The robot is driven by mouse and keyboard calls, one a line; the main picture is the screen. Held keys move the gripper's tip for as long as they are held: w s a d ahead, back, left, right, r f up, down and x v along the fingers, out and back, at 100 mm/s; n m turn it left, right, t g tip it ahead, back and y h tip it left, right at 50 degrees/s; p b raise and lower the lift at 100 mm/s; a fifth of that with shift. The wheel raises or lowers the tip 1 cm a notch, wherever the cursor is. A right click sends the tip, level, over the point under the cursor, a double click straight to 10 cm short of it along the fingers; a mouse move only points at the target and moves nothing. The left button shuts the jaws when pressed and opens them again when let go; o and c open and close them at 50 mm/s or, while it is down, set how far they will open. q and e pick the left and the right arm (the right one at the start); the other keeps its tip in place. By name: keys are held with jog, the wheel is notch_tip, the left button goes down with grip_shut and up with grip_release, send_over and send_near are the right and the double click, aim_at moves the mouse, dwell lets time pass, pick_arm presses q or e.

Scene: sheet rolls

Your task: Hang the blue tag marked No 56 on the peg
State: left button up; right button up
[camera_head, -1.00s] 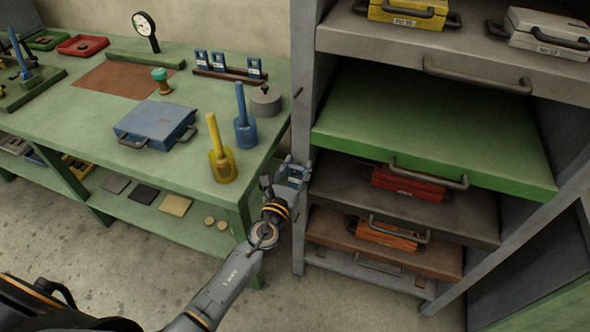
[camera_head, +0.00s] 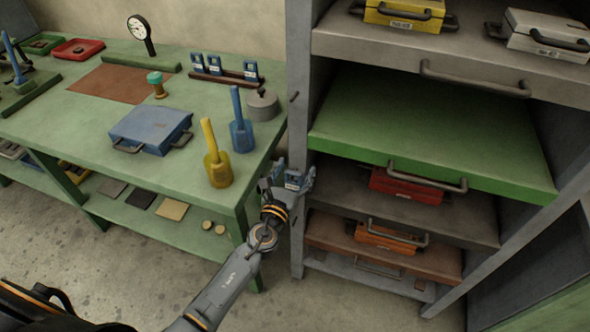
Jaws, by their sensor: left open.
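A small blue tag with a pale label (camera_head: 293,180) is at the front post of the cabinet, low beside the table corner. Its number is too small to read. A peg under it is not visible, so I cannot tell whether it hangs on one. My left gripper (camera_head: 294,175) is open, its fingers spread on either side of the tag. Whether a finger still touches the tag is unclear. A dark peg (camera_head: 294,97) sticks out higher on the same post. My right gripper is not in view.
Several blue tags stand on a brown rack (camera_head: 225,75) on the green table (camera_head: 75,122). A blue case (camera_head: 150,128), a yellow holder (camera_head: 218,170) and a blue holder (camera_head: 242,135) also stand there. The cabinet's green shelf (camera_head: 430,130) is bare.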

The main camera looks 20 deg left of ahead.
pick_arm(q)
jog(key=shift+s, duration=0.4)
jog(key=s, duration=1.1)
jog(key=s+a+f+n+g, duration=0.25)
jog(key=s+f+n, duration=0.3)
jog(key=f, duration=0.55)
jog(key=s+a+f+n+g+y+p, duration=0.1)
jog(key=s+f+n+g, duration=0.4)
jog(key=f, duration=0.5)
jog(key=s+a+f+n+g, duration=0.25)
jog(key=f+n, duration=0.35)
jog(key=f, duration=0.5)
jog(key=s+f+n+g, duration=0.2)
jog(key=s+f+n, duration=0.2)
jog(key=s, duration=0.5)
jog(key=s+f+n+g, duration=0.2)
jog(key=s+f+n, duration=0.3)
jog(key=s+n, duration=0.2)
jog(key=s+f+n+g+p, duration=0.1)
jog(key=s+f+n+g, duration=0.2)
jog(key=s+n, duration=0.3)
jog(key=s+f, duration=0.1)
jog(key=s, duration=0.4)
jog(key=shift+s+a+f, duration=0.2)
jog(key=shift+s+f, duration=0.1)
jog(key=shift+s, duration=0.1)
jog(key=shift+n, duration=0.25)
